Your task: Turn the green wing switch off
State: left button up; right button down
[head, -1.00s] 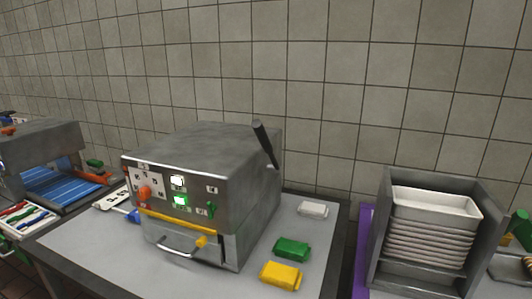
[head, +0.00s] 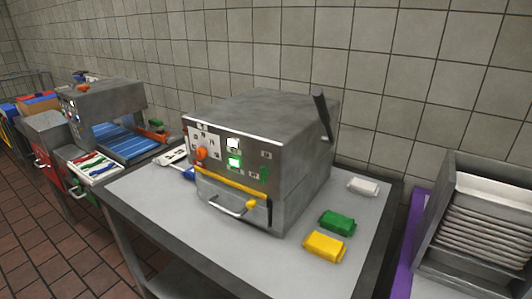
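The green wing switch (head: 264,174) is small and sits at the right end of the front panel of a grey metal machine (head: 262,110). Its exact angle is too small to tell. A lit green button (head: 235,162) and a lit white button (head: 233,144) are left of it, and an orange knob (head: 201,153) is further left. A yellow bar (head: 230,187) and a silver handle (head: 228,209) run below the panel. Neither of my grippers shows in the head view.
The machine stands on a grey table (head: 150,208). A green block (head: 337,222), a yellow block (head: 325,246) and a white block (head: 363,186) lie to its right. A rack of white trays (head: 485,220) stands far right. Tiled floor (head: 60,250) is open at the left.

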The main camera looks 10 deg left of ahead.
aim_at(264, 172)
jog(key=k, duration=1.05)
jog(key=u, duration=1.1)
jog(key=i, duration=1.1)
jog(key=z, duration=0.25)
